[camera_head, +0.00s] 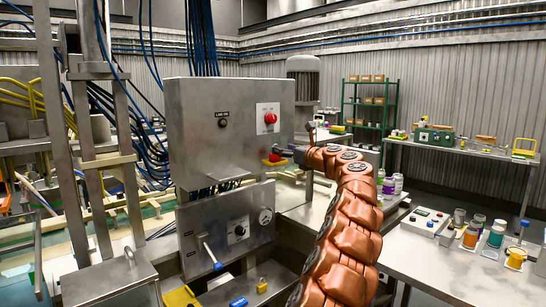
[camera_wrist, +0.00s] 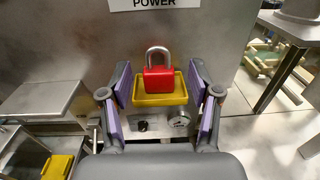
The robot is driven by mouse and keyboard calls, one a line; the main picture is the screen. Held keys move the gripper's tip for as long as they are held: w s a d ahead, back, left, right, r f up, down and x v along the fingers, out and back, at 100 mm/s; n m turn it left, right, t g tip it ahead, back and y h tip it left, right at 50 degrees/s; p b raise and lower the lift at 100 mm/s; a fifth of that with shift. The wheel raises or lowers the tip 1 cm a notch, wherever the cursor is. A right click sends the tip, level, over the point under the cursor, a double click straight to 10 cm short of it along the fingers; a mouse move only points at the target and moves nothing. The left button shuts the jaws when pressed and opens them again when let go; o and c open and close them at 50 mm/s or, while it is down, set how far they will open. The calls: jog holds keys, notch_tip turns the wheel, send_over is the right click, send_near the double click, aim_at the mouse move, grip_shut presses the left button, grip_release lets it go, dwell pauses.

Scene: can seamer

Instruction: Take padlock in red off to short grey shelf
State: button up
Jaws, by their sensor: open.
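A red padlock (camera_wrist: 158,78) with a silver shackle stands upright on a small yellow tray (camera_wrist: 160,98) against a grey metal face. The padlock (camera_head: 275,157) also shows in the head view, small, beside the lower right of the grey control box. My gripper (camera_wrist: 159,95) is open, with its purple-padded fingers on either side of the tray and padlock. No grip on the padlock shows. In the head view my gripper (camera_head: 288,153) is at the padlock, and its fingers are hard to make out. A short grey shelf (camera_wrist: 42,103) juts out left of the tray; it also shows in the head view (camera_head: 229,175).
A lower panel with a blue-handled lever (camera_head: 212,256) and a gauge is below the shelf. A yellow padlock (camera_head: 262,285) and a blue item (camera_head: 238,301) lie lower down. A bench (camera_head: 450,262) with jars is at right. Metal posts stand at left.

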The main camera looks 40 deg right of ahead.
jog(key=shift+w+f+p, duration=0.2)
jog(key=shift+w+p, duration=0.7)
jog(key=shift+w, duration=1.7)
jog(key=shift+c, duration=0.2)
grip_shut()
